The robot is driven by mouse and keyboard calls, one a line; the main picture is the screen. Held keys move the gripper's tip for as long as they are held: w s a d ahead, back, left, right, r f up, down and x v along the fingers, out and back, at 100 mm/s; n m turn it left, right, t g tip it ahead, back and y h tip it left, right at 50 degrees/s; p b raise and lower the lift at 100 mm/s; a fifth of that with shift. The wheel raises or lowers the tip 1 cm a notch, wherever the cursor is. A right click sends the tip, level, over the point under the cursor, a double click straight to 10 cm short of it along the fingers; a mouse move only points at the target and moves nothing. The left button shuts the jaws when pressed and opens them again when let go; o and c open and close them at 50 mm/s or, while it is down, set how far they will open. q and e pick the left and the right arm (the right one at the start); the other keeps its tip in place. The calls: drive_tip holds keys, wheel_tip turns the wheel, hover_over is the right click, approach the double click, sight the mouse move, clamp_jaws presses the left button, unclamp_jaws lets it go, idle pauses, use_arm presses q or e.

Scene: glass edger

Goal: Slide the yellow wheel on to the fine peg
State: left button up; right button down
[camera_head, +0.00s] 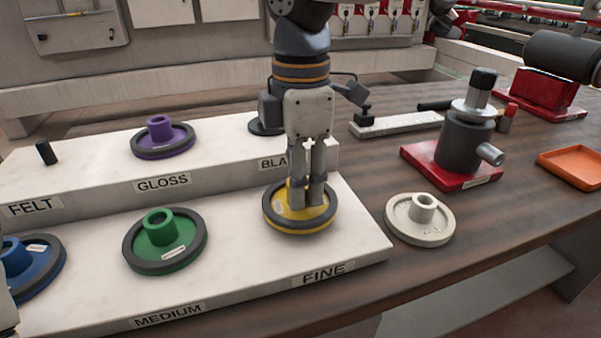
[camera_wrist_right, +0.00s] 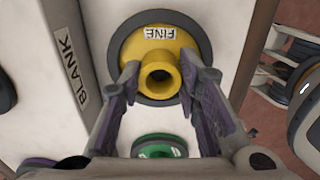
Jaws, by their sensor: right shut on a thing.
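The yellow wheel (camera_head: 283,222) has a dark rim and a raised hub. It is over the FINE place on the front step of the white rack (camera_head: 355,235), looking level and at or very near the surface. My right gripper (camera_head: 306,196) points down from above, its fingers on either side of the hub. The right wrist view shows the yellow hub (camera_wrist_right: 160,78) between the fingertips (camera_wrist_right: 161,88), with the wheel's FINE label beyond it. The fine peg is hidden by the wheel, so I cannot tell whether it is inside the bore. My left gripper does not show clearly.
A green wheel (camera_head: 166,252) sits at MEDIUM, a blue wheel (camera_head: 40,262) left of it, a purple wheel (camera_head: 163,146) at GLOSS. A bare peg (camera_head: 46,153) stands at FELT. Right of the rack are a cream wheel (camera_head: 408,225), a red-based fixture (camera_head: 425,166) and an orange tray (camera_head: 560,158).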

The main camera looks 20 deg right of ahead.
drive_tip(key=shift+f, duration=0.5)
drive_tip(key=c, duration=1.1)
unclamp_jaws()
wheel_tip(320, 180, up, 12)
